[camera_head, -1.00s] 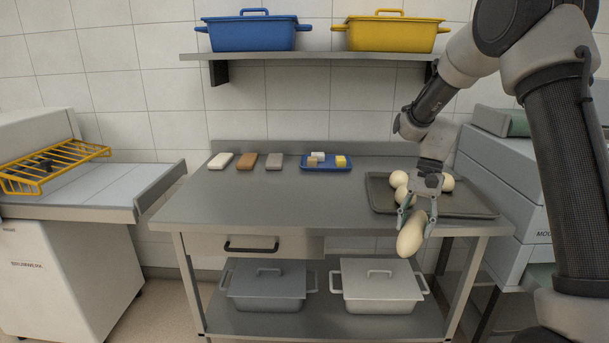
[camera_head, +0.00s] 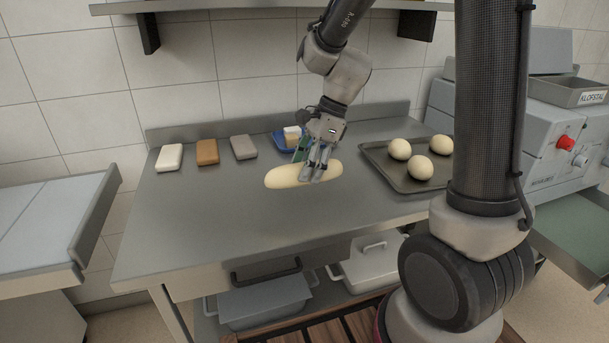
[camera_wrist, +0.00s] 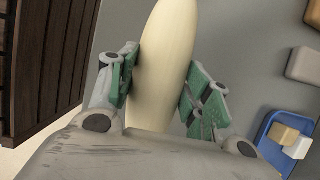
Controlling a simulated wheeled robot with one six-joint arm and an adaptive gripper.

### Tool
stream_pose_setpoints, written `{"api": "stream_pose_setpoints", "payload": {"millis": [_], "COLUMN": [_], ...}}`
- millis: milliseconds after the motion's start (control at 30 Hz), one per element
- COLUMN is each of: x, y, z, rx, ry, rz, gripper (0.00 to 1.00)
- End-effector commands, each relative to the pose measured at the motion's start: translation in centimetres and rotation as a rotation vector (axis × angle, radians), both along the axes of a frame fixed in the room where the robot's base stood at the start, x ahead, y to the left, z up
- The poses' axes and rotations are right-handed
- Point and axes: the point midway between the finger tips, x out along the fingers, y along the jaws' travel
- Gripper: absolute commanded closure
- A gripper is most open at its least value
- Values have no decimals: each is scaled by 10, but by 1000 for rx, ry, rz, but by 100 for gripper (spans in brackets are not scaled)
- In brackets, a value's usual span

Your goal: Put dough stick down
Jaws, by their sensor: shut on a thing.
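The dough stick (camera_head: 284,177) is a long, pale, smooth roll, lying lengthwise left to right just over or on the steel table (camera_head: 200,225). Whether it touches the top I cannot tell. My gripper (camera_head: 314,172) is shut on it near its right end in the head view. In the wrist view the dough stick (camera_wrist: 166,50) runs away between the green finger pads of my gripper (camera_wrist: 160,85), one on each side.
A dark tray (camera_head: 388,181) with several pale dough balls (camera_head: 420,167) is to the right. Behind my gripper is a blue tray (camera_head: 280,141) with small blocks. White (camera_head: 169,157), brown (camera_head: 207,152) and grey (camera_head: 243,147) blocks line the back left. The table's front left is clear.

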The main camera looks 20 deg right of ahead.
Motion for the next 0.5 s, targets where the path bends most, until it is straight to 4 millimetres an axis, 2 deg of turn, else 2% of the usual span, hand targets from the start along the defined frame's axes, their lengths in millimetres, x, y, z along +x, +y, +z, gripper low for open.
{"api": "stream_pose_setpoints", "payload": {"millis": [100,367,500], "x": [0,0,0], "y": [0,0,0], "z": [-25,-50,-72], "rx": [-1,-1,-1], "ry": [3,1,3], "rz": [0,3,2], "gripper": [78,78,78]}}
